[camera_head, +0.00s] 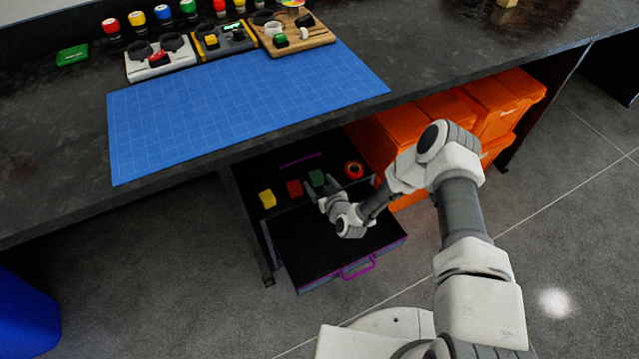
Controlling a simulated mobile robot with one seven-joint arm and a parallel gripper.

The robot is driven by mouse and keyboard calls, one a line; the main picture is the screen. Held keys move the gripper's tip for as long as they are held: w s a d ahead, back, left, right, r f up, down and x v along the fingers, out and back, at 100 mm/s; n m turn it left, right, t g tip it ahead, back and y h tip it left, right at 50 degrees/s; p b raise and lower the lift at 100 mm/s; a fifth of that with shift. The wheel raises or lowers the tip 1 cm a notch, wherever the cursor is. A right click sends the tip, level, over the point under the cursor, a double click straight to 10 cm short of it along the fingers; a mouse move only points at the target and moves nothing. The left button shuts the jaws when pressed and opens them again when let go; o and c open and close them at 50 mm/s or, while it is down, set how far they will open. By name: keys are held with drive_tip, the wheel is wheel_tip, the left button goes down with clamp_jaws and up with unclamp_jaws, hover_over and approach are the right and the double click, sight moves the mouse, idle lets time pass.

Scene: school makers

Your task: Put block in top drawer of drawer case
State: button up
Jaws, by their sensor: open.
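The drawer case (247,200) is dark and stands under the table. A drawer (325,255) with a purple handle (358,268) is pulled out toward me, and its visible inside is dark and looks empty. A yellow block (267,198), a red block (294,188) and a green block (317,178) stand in a row at the case, behind the open drawer. My gripper (320,188) is open at the green block, close in front of it. Whether the fingers touch or straddle the block is too small to tell.
A round red-and-black item (354,170) lies right of the green block. Orange bins (480,105) stand close on the right. The table's front edge (270,146) overhangs the case; a blue cutting mat (240,100) and several tools lie on top. Floor in front is clear.

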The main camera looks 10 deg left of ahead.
drive_tip(key=shift+r, duration=0.1)
drive_tip(key=f+p+v, duration=0.1)
drive_tip(key=p+v, duration=0.5)
drive_tip(key=v, duration=1.1)
drive_tip(key=shift+s+d, duration=0.3)
drive_tip(key=shift+d, duration=0.05)
drive_tip(key=w+d+r+n+g+h, duration=0.15)
drive_tip(key=w+d+r, duration=0.35)
drive_tip(key=w+r, duration=0.7)
drive_tip(key=d+r+m+g+h, duration=0.15)
drive_tip(key=d+r, duration=0.25)
drive_tip(key=r, duration=0.5)
drive_tip(key=d+r+h, duration=0.3)
drive_tip(key=r, duration=0.5)
drive_tip(key=s+d+r+m+g+h, duration=0.1)
drive_tip(key=s+d+r+m, duration=0.1)
drive_tip(key=s+r, duration=0.45)
drive_tip(key=s+d+r+m+h, duration=0.1)
drive_tip(key=s+d+r+m, duration=0.15)
drive_tip(key=s+r, duration=0.4)
drive_tip(key=s+r+m, duration=0.1)
drive_tip(key=s+r, duration=0.3)
drive_tip(key=s, duration=0.3)
drive_tip(key=s+r+m+g, duration=0.1)
drive_tip(key=s+r, duration=0.3)
drive_tip(key=s, duration=0.4)
drive_tip(key=shift+s+d+g+y, duration=0.2)
drive_tip(key=shift+s+g+y, duration=0.1)
